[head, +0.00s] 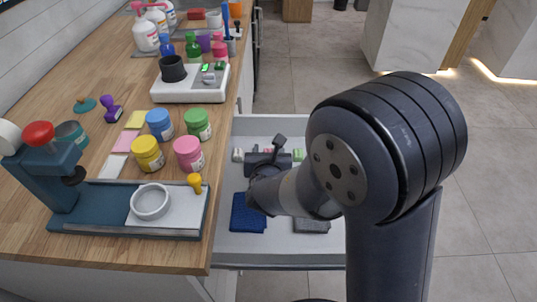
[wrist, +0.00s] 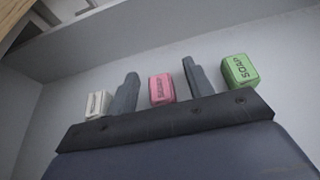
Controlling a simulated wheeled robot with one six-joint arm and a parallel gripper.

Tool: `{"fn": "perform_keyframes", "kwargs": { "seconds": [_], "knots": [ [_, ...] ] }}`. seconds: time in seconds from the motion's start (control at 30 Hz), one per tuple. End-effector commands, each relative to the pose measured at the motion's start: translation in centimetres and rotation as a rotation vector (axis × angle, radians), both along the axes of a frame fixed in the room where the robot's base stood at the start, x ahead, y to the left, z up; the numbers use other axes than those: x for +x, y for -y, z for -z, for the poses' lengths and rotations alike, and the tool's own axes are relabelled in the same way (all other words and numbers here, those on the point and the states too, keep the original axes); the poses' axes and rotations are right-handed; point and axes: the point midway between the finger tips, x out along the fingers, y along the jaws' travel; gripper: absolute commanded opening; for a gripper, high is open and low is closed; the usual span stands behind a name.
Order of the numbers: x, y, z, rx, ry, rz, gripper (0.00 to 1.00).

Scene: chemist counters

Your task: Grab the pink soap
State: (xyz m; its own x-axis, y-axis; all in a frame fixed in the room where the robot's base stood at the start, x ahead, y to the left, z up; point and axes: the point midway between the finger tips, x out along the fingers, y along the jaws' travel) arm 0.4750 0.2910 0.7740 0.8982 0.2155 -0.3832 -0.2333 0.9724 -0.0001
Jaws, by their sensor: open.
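The pink soap (wrist: 161,88) lies in the open drawer, between the two fingers of my gripper (wrist: 158,88) in the wrist view. The fingers are apart, with a gap on each side of the soap, and I see no contact. A green soap (wrist: 239,71) lies to the right of the fingers in the wrist view. A white soap (wrist: 98,104) lies to the left.
The drawer walls (wrist: 110,45) stand close behind the soaps. A blue folded cloth (head: 248,212) and a grey cloth (head: 311,226) lie nearer in the drawer. The wooden counter (head: 110,190) left of the drawer holds jars, a scale and a press.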

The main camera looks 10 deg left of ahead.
Motion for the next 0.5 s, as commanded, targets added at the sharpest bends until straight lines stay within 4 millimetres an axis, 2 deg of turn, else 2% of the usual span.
{"fn": "perform_keyframes", "kwargs": {
  "seconds": [0.13, 0.5],
  "knots": [
    [-0.02, 0.00, -0.05, 0.000, 0.000, 0.000, 0.48],
    [-0.04, -0.01, -0.06, 0.000, 0.000, -0.001, 0.18]
  ]
}}
